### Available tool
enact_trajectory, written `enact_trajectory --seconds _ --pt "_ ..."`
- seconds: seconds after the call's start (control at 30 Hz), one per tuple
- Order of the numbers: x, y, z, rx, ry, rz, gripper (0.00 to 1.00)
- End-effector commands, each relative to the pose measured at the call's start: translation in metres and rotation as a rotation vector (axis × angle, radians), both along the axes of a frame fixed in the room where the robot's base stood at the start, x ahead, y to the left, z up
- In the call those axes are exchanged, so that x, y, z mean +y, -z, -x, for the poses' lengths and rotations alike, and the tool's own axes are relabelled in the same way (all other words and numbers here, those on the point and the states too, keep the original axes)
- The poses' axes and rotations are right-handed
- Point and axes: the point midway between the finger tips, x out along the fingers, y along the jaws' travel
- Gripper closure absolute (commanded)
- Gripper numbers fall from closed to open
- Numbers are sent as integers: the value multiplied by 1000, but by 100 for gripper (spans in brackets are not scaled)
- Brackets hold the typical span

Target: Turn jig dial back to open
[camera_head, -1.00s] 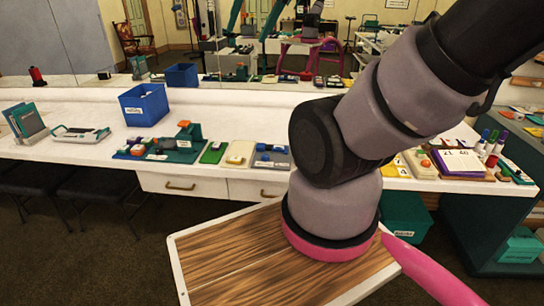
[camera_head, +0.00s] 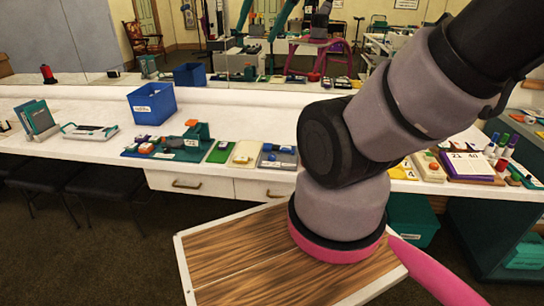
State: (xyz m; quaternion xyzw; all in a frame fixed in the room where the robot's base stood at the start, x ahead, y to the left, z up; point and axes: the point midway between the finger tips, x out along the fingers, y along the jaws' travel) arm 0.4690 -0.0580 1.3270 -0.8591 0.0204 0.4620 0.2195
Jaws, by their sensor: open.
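A teal jig (camera_head: 201,133) with an orange block-like part on top stands on the white bench, left of centre. A flat base with several small coloured parts adjoins it. I cannot make out which part is the dial or how it is set. My gripper is not in view.
A blue bin (camera_head: 152,103) stands behind the jig. A green plate (camera_head: 219,152), a cream plate (camera_head: 244,154) and a grey plate (camera_head: 277,157) lie to its right. A tablet-like device (camera_head: 89,131) lies left. A mirror lines the back.

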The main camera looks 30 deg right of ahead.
Motion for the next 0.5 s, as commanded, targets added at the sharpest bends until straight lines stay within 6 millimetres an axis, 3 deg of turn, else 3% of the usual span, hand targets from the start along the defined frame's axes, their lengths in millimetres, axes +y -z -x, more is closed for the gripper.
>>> enact_trajectory --seconds 0.13,0.23,0.5 --pt "-1 0 -6 11 -14 16 31" --pt "-6 4 -23 44 -52 61 31" --pt "-29 37 -108 199 -270 272 31"
